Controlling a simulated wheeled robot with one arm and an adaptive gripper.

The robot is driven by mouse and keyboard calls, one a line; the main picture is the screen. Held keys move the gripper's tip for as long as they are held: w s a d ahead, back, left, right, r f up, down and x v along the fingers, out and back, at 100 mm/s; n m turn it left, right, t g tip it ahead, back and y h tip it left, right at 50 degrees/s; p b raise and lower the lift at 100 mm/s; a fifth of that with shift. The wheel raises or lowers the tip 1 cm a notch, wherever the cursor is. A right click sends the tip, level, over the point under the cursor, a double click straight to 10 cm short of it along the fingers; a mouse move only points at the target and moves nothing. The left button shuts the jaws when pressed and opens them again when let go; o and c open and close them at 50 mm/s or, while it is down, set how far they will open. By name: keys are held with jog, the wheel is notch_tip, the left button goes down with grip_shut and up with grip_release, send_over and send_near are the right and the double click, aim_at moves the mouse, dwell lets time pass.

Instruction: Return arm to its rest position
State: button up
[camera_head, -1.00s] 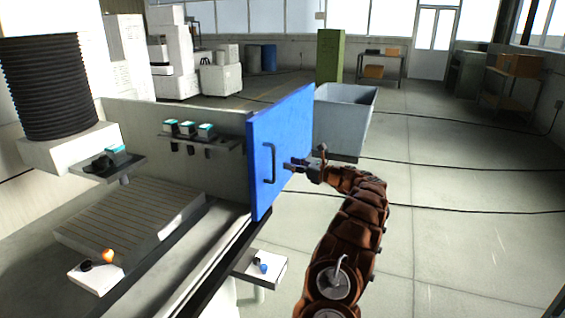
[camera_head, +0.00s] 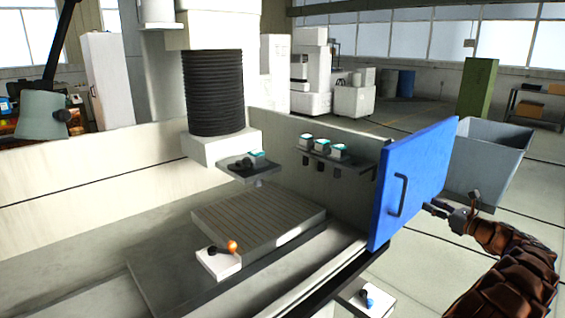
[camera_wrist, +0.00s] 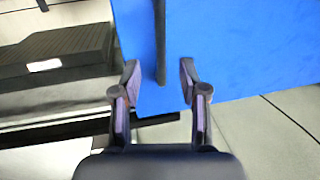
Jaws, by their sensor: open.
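My arm (camera_head: 508,272) is at the right of the head view, reaching up and left toward the blue door panel. My gripper (camera_head: 436,207) is open and empty, just right of the blue door (camera_head: 420,185). The door has a dark vertical handle (camera_head: 402,196) on its face. In the wrist view, the two fingers (camera_wrist: 160,82) are spread apart. The door (camera_wrist: 240,50) fills the upper right there, and its handle (camera_wrist: 160,40) lies ahead, between the fingertips in the picture. I cannot tell how far the fingers are from the handle.
The machine's slotted table (camera_head: 258,218) is left of the door. A white block with an orange ball knob (camera_head: 232,246) sits before it. A small shelf (camera_head: 366,299) is below the door. A grey bin (camera_head: 488,160) stands behind the door. Open floor lies at the right.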

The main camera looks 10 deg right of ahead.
jog(key=w+a+r+n+g+y, duration=0.1)
jog(key=a+r+n+g+y, duration=0.25)
jog(key=a, duration=0.85)
jog(key=w+a+r+n+g+y, duration=0.1)
jog(key=a+r+n+g+y, duration=0.2)
jog(key=a, duration=0.9)
jog(key=s+a+r+n+g+h, duration=0.1)
jog(key=s+a+n+g, duration=0.35)
jog(key=a, duration=0.65)
jog(key=s+a+r+n+g, duration=0.1)
jog(key=s+a+n, duration=0.5)
jog(key=a, duration=0.6)
jog(key=s+a+f+n+g+h, duration=0.2)
jog(key=s+a+n+g, duration=0.15)
jog(key=s, duration=0.65)
jog(key=s+a+f+n+g+h, duration=0.15)
jog(key=s+a+n, duration=0.3)
jog(key=s, duration=0.55)
jog(key=s+d+f+n+h, duration=0.2)
jog(key=s+d, duration=0.1)
jog(key=s, duration=0.4)
jog(key=s+d+f+n+g+h, duration=0.1)
jog(key=s+d+f+n+h, duration=0.1)
jog(key=s, duration=0.5)
jog(key=s+d+f+n+h+p, duration=0.1)
jog(key=s+d+f+n+h, duration=0.1)
jog(key=s, duration=0.6)
jog(key=shift+d+f+n+g+h, duration=0.15)
jog(key=shift+d+n+g+h, duration=0.2)
jog(key=shift+d+h, duration=0.7)
